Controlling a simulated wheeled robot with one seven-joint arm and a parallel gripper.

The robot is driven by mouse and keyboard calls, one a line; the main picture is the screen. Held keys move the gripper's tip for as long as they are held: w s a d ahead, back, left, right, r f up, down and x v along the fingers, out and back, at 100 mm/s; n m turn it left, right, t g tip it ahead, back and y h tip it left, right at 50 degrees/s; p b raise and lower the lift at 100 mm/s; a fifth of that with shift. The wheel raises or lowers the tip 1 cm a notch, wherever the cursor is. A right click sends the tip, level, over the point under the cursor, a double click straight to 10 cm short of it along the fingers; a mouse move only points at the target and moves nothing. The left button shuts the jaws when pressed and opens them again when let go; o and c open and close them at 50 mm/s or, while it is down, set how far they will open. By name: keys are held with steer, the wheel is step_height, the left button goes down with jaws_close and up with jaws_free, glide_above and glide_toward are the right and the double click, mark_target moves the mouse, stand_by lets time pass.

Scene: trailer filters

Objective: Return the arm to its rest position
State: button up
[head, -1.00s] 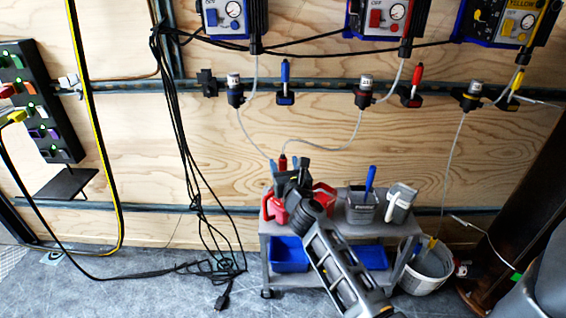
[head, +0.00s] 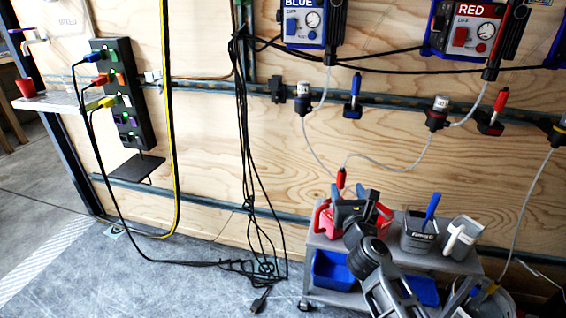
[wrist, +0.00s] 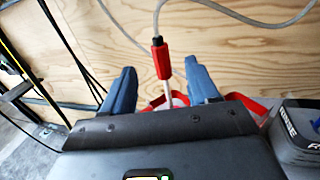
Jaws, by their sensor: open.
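My gripper (wrist: 162,78) is open in the wrist view, with its two blue fingers spread apart. In the head view the gripper (head: 338,191) is over the left end of the grey cart (head: 465,262), beside the red container (head: 325,222). A red-handled probe (wrist: 160,60) on a thin tube shows between the fingers in the wrist view, with clear space on both sides. Its red handle (head: 341,178) also shows just above the gripper in the head view. My arm reaches up from the bottom edge and hides part of the cart.
The cart also holds a grey container (head: 418,238) with a blue handle and a grey-white one (head: 461,238). Blue bins (head: 333,270) sit on its lower shelf. Black cables (head: 250,180) hang left of it. The floor (head: 180,285) at left is mostly clear.

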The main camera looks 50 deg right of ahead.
steer(key=s+a+r+m+t+y, duration=0.15)
steer(key=s+a+m+y, duration=0.25)
steer(key=s+a+m, duration=0.5)
steer(key=s+a+r+m+t+y, duration=0.15)
steer(key=s+a+m+y, duration=0.25)
steer(key=a+m, duration=0.9)
steer(key=s+a+r+m+t+y, duration=0.15)
steer(key=s+a+m+y, duration=0.25)
steer(key=s+a+m, duration=0.5)
steer(key=s+a+r+n+y+p, duration=0.1)
steer(key=s+a+r+n+y, duration=0.15)
steer(key=a+n, duration=0.35)
step_height(320, 180, up, 15)
steer(key=p, duration=1.4)
steer(key=shift+w+m+g+p, duration=0.3)
steer(key=shift+w+g, duration=0.05)
steer(key=shift+w, duration=0.1)
steer(key=shift+f, duration=0.1)
